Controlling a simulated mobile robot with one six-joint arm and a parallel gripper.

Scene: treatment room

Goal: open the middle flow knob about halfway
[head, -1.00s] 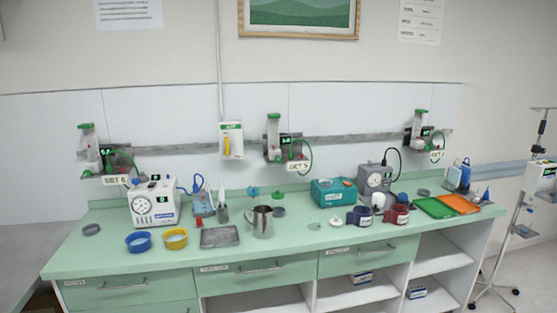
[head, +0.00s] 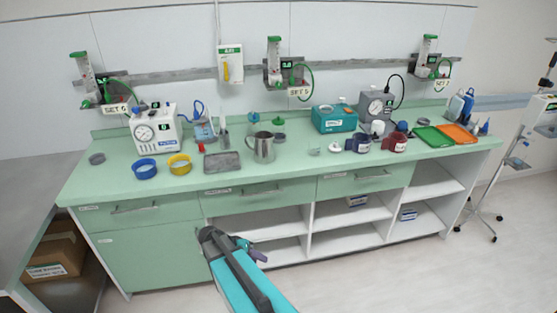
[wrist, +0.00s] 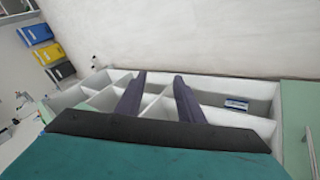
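Three flowmeter units hang on the wall rail. The middle flowmeter (head: 274,62) has a clear tube with a green cap, a small dark display, a green hose and a "SET 5" card (head: 299,91) below. Its flow knob is too small to make out clearly. My gripper (head: 232,243) is low in front of the counter's drawers and shelves, well below and apart from the middle flowmeter. In the wrist view my gripper (wrist: 159,77) shows two dark fingers spread apart with nothing between them. No flowmeter can be made out in the wrist view.
The green counter (head: 300,172) lies between my gripper and the wall rail (head: 190,73). A steel jug (head: 264,148), metal tray (head: 222,163), yellow ring (head: 179,164) and teal box (head: 334,119) stand on it. Other flowmeters hang left (head: 84,75) and right (head: 428,58).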

